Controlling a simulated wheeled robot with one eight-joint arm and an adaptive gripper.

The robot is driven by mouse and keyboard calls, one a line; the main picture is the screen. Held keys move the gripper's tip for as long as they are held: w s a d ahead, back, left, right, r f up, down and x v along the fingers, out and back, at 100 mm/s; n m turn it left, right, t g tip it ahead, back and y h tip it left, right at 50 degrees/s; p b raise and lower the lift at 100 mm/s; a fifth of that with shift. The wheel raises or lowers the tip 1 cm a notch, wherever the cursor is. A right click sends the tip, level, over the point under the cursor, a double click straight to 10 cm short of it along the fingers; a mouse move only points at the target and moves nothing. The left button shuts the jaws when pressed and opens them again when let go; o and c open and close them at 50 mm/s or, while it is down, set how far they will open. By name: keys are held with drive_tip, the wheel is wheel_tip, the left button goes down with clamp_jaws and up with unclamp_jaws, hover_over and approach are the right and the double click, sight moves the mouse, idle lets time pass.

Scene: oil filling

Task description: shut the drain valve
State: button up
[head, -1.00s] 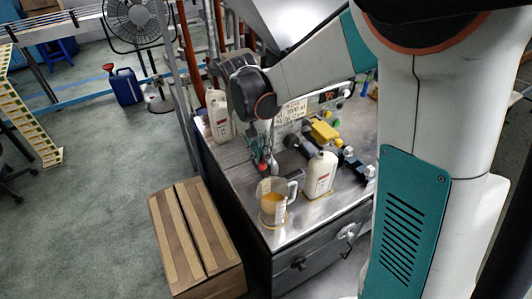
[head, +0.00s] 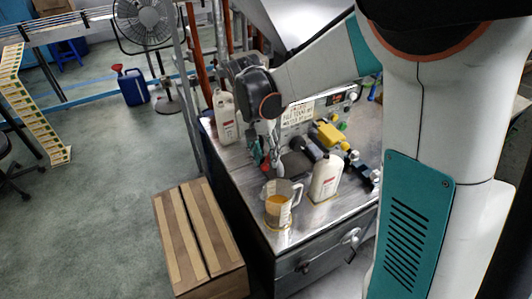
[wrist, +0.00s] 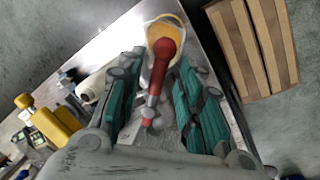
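The drain valve's red-knobbed lever (wrist: 160,66) shows in the wrist view, between the two teal fingers of my gripper (wrist: 160,95). The fingers are apart, with visible gaps on both sides of the lever. In the head view my gripper (head: 263,152) points down over the bench, behind the measuring jug, and hides most of the valve. The clear jug (head: 277,205) holds some amber liquid and stands near the bench's front corner. The jug also shows beyond the red knob in the wrist view (wrist: 180,20).
A white bottle (head: 325,178) stands right of the jug, and another bottle (head: 224,117) stands at the bench's back left. A yellow part (head: 328,134) lies behind. A cardboard box (head: 200,240) is on the floor left of the bench (head: 226,168).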

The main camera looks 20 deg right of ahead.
drive_tip(key=shift+w+r, duration=0.1)
drive_tip(key=shift+w, duration=0.05)
wheel_tip(320, 180, up, 12)
drive_tip(key=w+a, duration=0.1)
drive_tip(key=shift+w+a+f, duration=0.15)
drive_tip(key=shift+a+f, duration=0.05)
drive_tip(key=shift+a, duration=0.2)
